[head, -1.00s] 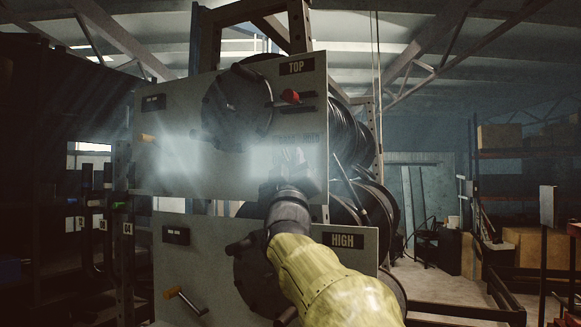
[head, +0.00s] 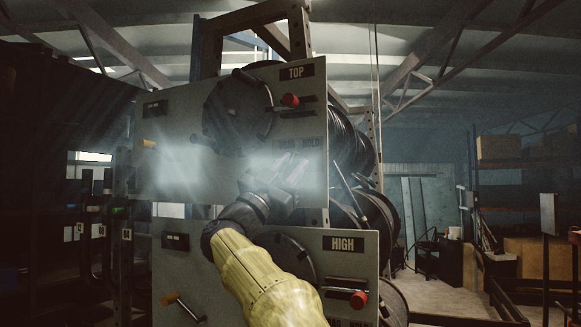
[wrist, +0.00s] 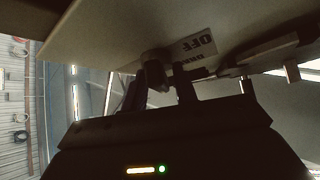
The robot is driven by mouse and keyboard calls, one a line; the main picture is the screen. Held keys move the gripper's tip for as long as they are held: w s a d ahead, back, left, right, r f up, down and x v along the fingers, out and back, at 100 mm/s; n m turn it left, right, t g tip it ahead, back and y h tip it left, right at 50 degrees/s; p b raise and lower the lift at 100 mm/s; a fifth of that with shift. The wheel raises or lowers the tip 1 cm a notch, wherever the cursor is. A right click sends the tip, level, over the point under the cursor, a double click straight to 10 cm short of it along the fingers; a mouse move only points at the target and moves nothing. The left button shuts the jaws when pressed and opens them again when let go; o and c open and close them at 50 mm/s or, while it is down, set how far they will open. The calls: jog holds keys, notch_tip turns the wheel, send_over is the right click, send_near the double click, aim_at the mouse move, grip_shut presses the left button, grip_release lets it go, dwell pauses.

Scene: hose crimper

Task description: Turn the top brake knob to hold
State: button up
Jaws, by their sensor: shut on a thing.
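The top brake panel (head: 170,175) is a pale plate with a TOP label (head: 296,71). Its DRAG and HOLD words (head: 299,143) show faintly above my gripper (head: 288,168), and glare washes out the area. In the wrist view my gripper (wrist: 158,88) is shut on a dark knob (wrist: 153,62), the top brake knob, which stands out from the panel. The knob's pointing direction cannot be made out. My gripper leans up and to the right.
A red-tipped lever (head: 290,99) and a dark round hub (head: 238,112) sit higher on the panel. Hose reels (head: 350,145) stand behind. Open floor lies at right.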

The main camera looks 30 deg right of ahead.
jog(key=shift+m+g, duration=1.4)
jog(key=o, duration=0.6)
jog(key=shift+b+v, duration=3.95)
jog(key=shift+v, duration=4.7)
jog(key=shift+w, duration=0.1)
